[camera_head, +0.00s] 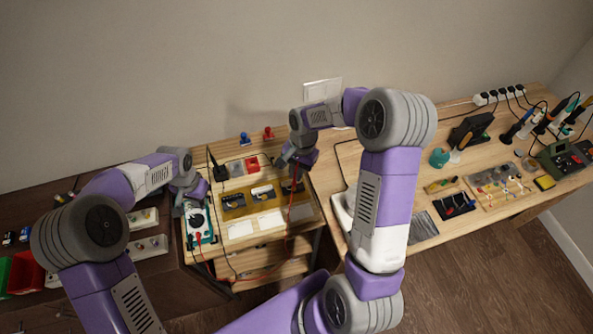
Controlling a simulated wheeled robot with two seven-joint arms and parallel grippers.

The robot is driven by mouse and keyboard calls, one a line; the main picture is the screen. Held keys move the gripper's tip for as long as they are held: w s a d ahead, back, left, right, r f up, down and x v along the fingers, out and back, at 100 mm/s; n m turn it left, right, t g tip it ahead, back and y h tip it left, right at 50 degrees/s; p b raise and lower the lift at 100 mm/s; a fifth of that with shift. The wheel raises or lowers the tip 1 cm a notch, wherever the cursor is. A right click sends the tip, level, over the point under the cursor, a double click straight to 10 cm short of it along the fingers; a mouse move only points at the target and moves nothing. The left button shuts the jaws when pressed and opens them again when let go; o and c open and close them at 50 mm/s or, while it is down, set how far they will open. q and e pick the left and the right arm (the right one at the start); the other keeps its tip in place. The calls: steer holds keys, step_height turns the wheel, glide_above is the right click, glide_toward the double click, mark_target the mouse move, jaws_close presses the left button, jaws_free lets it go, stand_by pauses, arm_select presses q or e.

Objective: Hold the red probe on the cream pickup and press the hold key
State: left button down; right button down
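The green-cased meter (199,226) sits at the left of the light wooden bench. My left gripper (180,208) is over its upper end; its fingers are too small to tell open from shut, and contact with a key cannot be seen. Several pickups lie in a row on yellowish trays; the pale middle one (262,191) seems the cream pickup. My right gripper (281,164) is above the right end of the row. A red lead (289,228) runs up to it, so it appears shut on the red probe, whose tip I cannot make out.
White cards (270,220) lie in front of the pickups. A red block (252,163) and small red and blue pieces stand behind. The right bench holds tools and parts (495,185). Red and green bins (24,272) are at far left.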

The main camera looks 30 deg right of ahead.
steer(key=shift+f, duration=0.6)
stand_by(1.6)
arm_select(q)
steer(key=shift+f, duration=0.6)
arm_select(e)
steer(key=shift+s, duration=0.1)
stand_by(0.4)
arm_select(q)
steer(key=shift+r, duration=3.55)
